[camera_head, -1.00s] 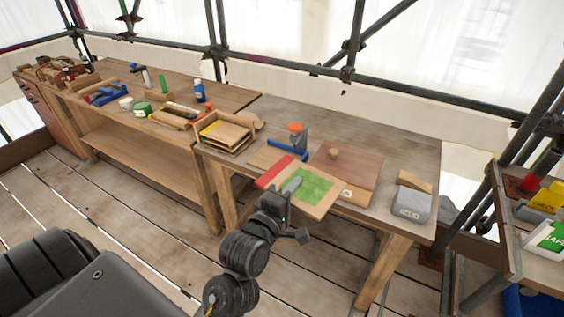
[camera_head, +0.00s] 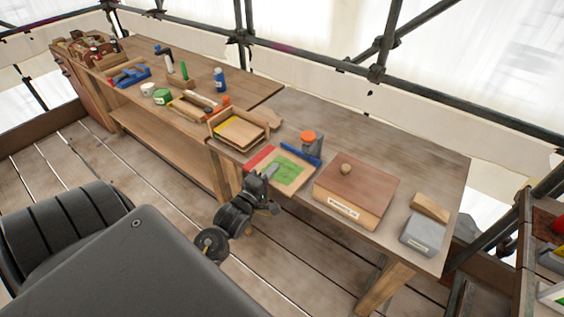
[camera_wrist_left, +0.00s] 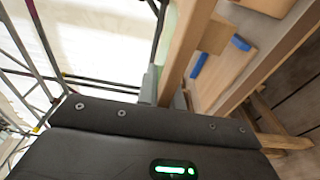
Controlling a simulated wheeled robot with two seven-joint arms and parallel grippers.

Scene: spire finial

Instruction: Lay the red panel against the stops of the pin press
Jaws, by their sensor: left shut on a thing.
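The panel (camera_head: 292,183) is a flat wooden piece with a red strip along its left end and a green patch on its face. My left gripper (camera_head: 268,173) is shut on its near edge, a grey finger lying over the green. The pin press (camera_head: 311,143), with an orange knob and blue stops (camera_head: 300,156), stands just behind the panel. I cannot tell whether panel and stops touch. In the left wrist view, the panel's wooden edge (camera_wrist_left: 188,45) runs close to the gripper, and blue stops (camera_wrist_left: 199,65) on a wooden base show beyond it. My right gripper is not in view.
A wooden tray (camera_head: 238,133) stands left of the press. A brown-lidded box (camera_head: 355,188) with a knob is close on the right, with a grey block (camera_head: 422,236) beyond. The bench (camera_head: 385,150) is bare behind the box.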

